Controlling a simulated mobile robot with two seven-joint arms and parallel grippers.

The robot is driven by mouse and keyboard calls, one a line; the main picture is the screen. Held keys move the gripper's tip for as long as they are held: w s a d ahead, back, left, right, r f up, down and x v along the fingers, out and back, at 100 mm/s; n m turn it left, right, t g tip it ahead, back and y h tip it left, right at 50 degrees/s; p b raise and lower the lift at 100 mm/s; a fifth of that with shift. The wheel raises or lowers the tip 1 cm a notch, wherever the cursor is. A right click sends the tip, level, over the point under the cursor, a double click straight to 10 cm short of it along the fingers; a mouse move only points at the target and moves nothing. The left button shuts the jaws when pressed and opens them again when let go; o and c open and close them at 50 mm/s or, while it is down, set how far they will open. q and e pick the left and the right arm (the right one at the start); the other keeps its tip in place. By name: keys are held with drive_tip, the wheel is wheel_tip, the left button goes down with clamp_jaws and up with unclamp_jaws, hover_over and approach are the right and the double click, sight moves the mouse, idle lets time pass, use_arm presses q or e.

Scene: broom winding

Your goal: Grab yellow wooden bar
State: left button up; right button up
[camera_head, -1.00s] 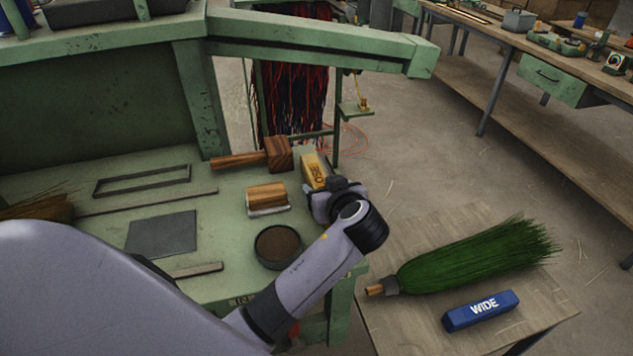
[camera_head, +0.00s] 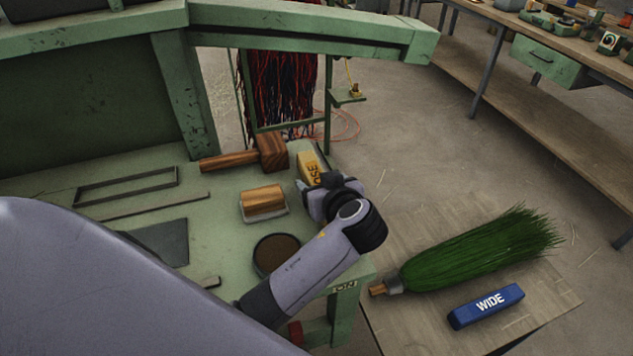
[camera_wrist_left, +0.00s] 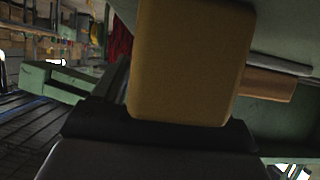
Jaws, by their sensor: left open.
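The yellow wooden bar (camera_head: 312,168) lies on the green workbench (camera_head: 222,233) near its right edge, with dark lettering on it. My left gripper (camera_head: 322,192) is at the near end of the bar and hides part of it. In the left wrist view the yellow bar (camera_wrist_left: 190,62) fills the upper middle, very close to the camera, just beyond the dark gripper body. The gripper is open; its fingers are hard to make out, and I cannot tell whether they touch the bar. My right gripper is not in view.
A wooden mallet (camera_head: 262,156), a wood-backed block (camera_head: 263,200) and a round dark dish (camera_head: 276,253) sit left of the bar. A green broom (camera_head: 480,250) and a blue WIDE bar (camera_head: 486,306) lie on a lower table at right.

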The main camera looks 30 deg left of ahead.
use_arm(q)
drive_tip(key=c, duration=1.3)
drive_tip(key=shift+r, duration=0.25)
